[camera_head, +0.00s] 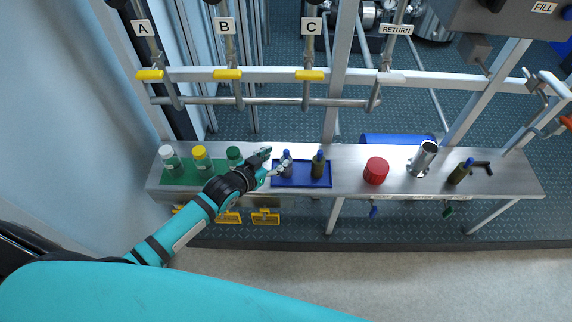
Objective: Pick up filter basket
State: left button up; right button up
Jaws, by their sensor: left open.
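A shiny metal cylinder (422,159), which looks like the filter basket, stands slightly tilted on the right half of the steel bench (345,180). My left gripper (277,162) is open over the left end of the blue tray (301,183), well to the left of the cylinder. One dark bottle with a blue top (287,166) stands close by its fingertips; I cannot tell whether they touch. My right gripper is out of view.
A second dark bottle (318,164) stands on the tray. A red cap-like object (376,171) lies between tray and cylinder. A small dark bottle (460,171) and black fitting (484,167) are to the right. Capped bottles (201,159) stand left. Pipes with yellow handles (228,74) run behind.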

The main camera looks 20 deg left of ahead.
aim_at(284, 153)
pick_arm(q)
jog(key=shift+d+r+x, duration=0.1)
jog(key=shift+r+x, duration=0.05)
jog(key=shift+x, duration=1.4)
jog(key=shift+d+r+x, duration=0.1)
jog(key=shift+x, duration=1.5)
jog(key=shift+c, duration=0.2)
grip_shut()
